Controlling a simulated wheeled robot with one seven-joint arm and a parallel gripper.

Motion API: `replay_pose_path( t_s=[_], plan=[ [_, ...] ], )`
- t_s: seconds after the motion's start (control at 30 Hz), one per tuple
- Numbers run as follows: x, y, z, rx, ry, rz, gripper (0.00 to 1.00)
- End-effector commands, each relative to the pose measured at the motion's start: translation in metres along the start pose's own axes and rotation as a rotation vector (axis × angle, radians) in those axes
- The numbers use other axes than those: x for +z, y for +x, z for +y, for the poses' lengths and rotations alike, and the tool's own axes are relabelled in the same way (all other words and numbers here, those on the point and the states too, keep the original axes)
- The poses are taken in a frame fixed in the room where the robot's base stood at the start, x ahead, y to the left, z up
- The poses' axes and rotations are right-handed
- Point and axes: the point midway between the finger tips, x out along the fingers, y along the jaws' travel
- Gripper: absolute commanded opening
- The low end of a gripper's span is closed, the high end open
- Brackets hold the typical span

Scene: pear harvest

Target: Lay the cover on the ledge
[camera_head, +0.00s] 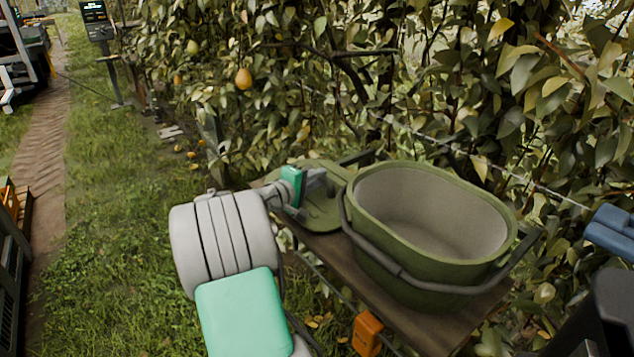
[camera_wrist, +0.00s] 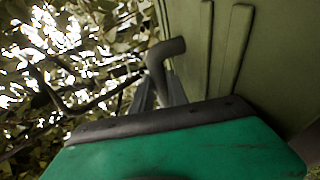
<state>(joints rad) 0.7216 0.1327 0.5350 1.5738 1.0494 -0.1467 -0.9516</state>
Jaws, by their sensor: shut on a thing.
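The olive-green cover (camera_head: 318,214) is at the left part of the brown wooden ledge (camera_head: 335,256), beside the bin, and looks about flat. I cannot tell whether it rests on the ledge or hangs just above. My gripper (camera_head: 328,178) is shut on the cover's handle. In the wrist view the fingers (camera_wrist: 167,92) close on a dark bent handle (camera_wrist: 165,50), with the ribbed cover (camera_wrist: 275,60) at right. The green bin (camera_head: 375,270) stands open and empty-looking on the ledge, its dark carrying handle lowered around the front.
A leafy pear hedge (camera_head: 420,70) rises behind the ledge, with a hanging pear (camera_head: 244,78). An orange box (camera_head: 367,334) is at the ledge's front edge. Grass (camera_head: 110,240) is open at left. A screen post (camera_head: 110,50) stands far left.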

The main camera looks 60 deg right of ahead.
Motion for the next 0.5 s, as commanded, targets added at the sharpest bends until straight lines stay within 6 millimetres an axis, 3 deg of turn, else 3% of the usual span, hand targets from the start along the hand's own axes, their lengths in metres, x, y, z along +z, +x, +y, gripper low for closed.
replay_pose_path(
  t_s=[0.2,0.23,0.5],
  plan=[
    [-0.0002,0.0003,-0.001,0.001,0.001,0.001,0.0],
    [-0.0001,0.0003,-0.0018,0.0,0.0,0.0,0.2],
    [-0.0001,0.0002,-0.0011,0.0,0.0,0.001,0.41]
  ],
)
